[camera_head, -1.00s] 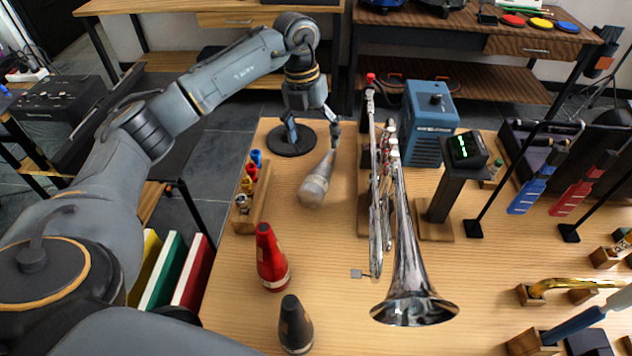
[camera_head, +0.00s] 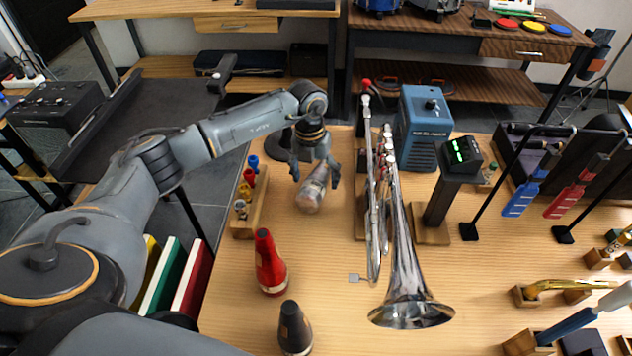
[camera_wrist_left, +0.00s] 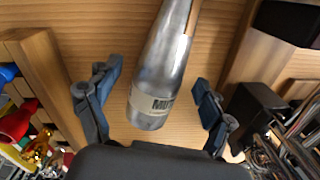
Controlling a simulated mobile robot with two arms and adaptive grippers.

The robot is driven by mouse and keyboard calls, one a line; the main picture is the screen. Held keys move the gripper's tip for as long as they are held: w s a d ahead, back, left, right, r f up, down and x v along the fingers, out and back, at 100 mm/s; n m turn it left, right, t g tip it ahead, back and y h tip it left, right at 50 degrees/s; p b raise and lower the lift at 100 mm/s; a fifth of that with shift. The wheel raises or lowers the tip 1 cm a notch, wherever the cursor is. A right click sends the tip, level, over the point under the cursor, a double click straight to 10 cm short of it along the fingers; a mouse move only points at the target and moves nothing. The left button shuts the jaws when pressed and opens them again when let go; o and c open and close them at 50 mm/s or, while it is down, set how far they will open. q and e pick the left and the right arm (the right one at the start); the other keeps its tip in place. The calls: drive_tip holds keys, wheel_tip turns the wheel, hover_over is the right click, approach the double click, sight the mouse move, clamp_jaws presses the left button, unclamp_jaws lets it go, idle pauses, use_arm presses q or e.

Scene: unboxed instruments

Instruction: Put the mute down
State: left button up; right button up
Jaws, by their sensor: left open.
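The silver-grey mute (camera_head: 311,196) lies on the wooden table, left of the trumpet, with its wide end towards the viewer. In the left wrist view the mute (camera_wrist_left: 160,82) shows a "MUTE" label band near its wide end. My left gripper (camera_head: 314,178) is open over it, one finger on each side. The wrist view shows a gap between each finger and the mute. The gripper hides part of the mute in the head view. My right gripper is not in view.
The silver trumpet (camera_head: 397,230) stands close on the right, a wooden rack (camera_head: 250,212) of coloured pieces on the left. A red mute (camera_head: 269,265) and a black mute (camera_head: 295,330) stand nearer. A blue box (camera_head: 421,130) is behind. Bare table lies between the mutes and trumpet.

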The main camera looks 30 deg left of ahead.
use_arm(q)
drive_tip(key=shift+f, duration=0.85)
drive_tip(key=c, duration=1.4)
drive_tip(key=shift+r, duration=0.1)
